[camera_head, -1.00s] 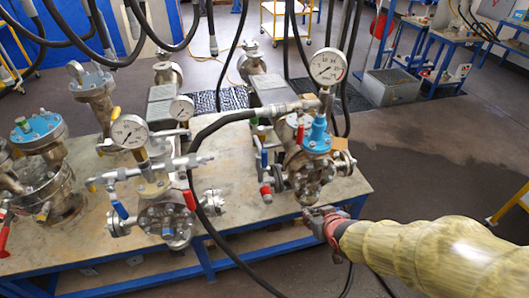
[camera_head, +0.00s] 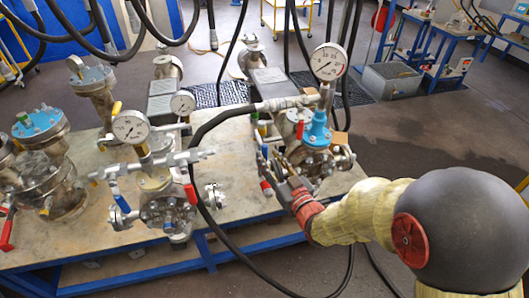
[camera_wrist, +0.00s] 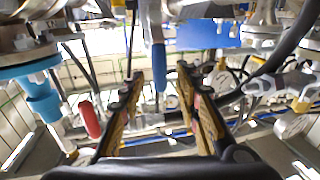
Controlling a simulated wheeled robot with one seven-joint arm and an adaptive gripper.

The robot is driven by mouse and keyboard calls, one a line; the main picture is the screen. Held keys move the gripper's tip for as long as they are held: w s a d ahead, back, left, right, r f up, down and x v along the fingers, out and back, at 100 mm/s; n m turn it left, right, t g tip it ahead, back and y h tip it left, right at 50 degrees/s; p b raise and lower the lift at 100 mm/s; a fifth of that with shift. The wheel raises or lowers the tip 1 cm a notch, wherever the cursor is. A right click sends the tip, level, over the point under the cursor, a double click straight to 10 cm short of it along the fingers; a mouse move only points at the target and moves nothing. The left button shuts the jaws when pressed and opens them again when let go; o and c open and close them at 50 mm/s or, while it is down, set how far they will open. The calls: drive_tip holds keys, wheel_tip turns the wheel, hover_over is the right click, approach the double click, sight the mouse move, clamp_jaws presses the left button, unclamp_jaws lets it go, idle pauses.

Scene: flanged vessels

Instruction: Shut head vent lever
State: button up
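My gripper (camera_head: 277,168) is at the left side of the right-hand vessel, which has a blue cap (camera_head: 318,130) and a large gauge. In the wrist view my gripper (camera_wrist: 158,84) is open, its two fingers apart and nothing held. A blue lever sleeve (camera_wrist: 158,66) hangs in line with the gap between the fingertips; I cannot tell whether it touches them. A red lever (camera_wrist: 89,120) is left of the left finger. No label shows which lever is the head vent.
A black hose (camera_head: 198,160) loops left of the vessel and down past the bench edge. A second vessel (camera_head: 165,210) with a gauge stands to the left on the bench (camera_head: 105,240). In the wrist view, pipes and hoses crowd both sides of the fingers.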

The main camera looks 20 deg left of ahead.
sight(266, 154)
drive_tip(key=shift+x, duration=2)
drive_tip(key=shift+c, duration=0.3)
drive_tip(key=c, duration=0.7)
clamp_jaws()
